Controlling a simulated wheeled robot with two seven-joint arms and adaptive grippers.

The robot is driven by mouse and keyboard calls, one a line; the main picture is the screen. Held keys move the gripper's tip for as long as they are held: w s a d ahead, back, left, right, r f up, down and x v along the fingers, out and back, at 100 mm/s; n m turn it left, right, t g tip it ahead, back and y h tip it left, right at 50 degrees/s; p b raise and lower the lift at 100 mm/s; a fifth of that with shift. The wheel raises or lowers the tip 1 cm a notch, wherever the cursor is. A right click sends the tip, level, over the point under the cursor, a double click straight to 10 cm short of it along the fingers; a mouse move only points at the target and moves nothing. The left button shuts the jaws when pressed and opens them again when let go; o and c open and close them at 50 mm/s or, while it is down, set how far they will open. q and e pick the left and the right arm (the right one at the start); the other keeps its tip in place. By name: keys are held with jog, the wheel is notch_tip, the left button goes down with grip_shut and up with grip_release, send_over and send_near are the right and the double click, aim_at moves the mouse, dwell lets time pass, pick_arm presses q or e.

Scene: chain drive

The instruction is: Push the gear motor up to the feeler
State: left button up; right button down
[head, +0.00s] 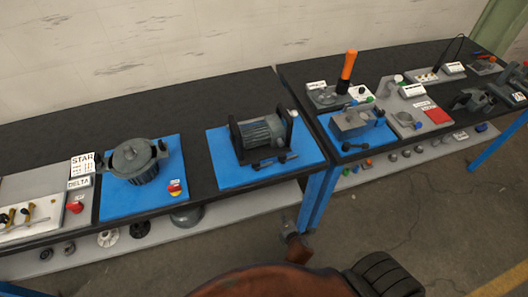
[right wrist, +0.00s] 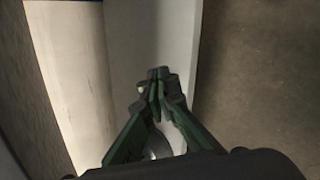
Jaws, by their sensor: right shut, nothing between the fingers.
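A grey ribbed motor (head: 262,133) lies between black end brackets on a blue mat (head: 225,172) in the middle of the head view. A second grey ribbed housing (head: 137,160) stands on another blue mat to its left. I cannot tell for certain which is the gear motor, and I cannot make out the feeler. My right gripper (right wrist: 158,76) is shut and empty in the right wrist view, with a grey shelf surface and concrete floor beyond its fingertips. I cannot clearly make out its fingers in the head view. My left gripper is not in view.
The right bench holds a grey block (head: 356,120) on a blue mat, an orange-handled tool (head: 347,68) and a red square (head: 437,115). A red button (head: 75,207) is at the left. A lower shelf (head: 185,222) carries parts. Blue legs (head: 318,200) stand where the benches meet.

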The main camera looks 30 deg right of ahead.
aim_at(264, 142)
pick_arm(q)
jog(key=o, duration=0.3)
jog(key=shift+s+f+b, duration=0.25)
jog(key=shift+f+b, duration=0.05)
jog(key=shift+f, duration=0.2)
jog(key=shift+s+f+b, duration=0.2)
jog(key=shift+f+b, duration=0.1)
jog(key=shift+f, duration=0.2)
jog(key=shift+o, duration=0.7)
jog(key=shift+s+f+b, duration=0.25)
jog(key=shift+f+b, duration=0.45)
jog(key=shift+b, duration=0.05)
pick_arm(e)
jog(key=w+d+r+n+t+h, duration=0.1)
jog(key=d+r+n+t+h, duration=0.15)
jog(key=r, duration=0.95)
jog(key=w+d+r+n+t+h, duration=0.1)
jog(key=r+n, duration=0.2)
jog(key=r, duration=0.9)
jog(key=w+a+r+n+t+y, duration=0.1)
jog(key=w+a+r+n+t, duration=0.3)
jog(key=n, duration=0.4)
jog(key=shift+n, duration=0.35)
jog(key=x, duration=0.8)
jog(key=a+x, duration=0.1)
jog(key=x, duration=0.3)
jog(key=shift+w+r, duration=0.15)
jog(key=shift+w, duration=0.2)
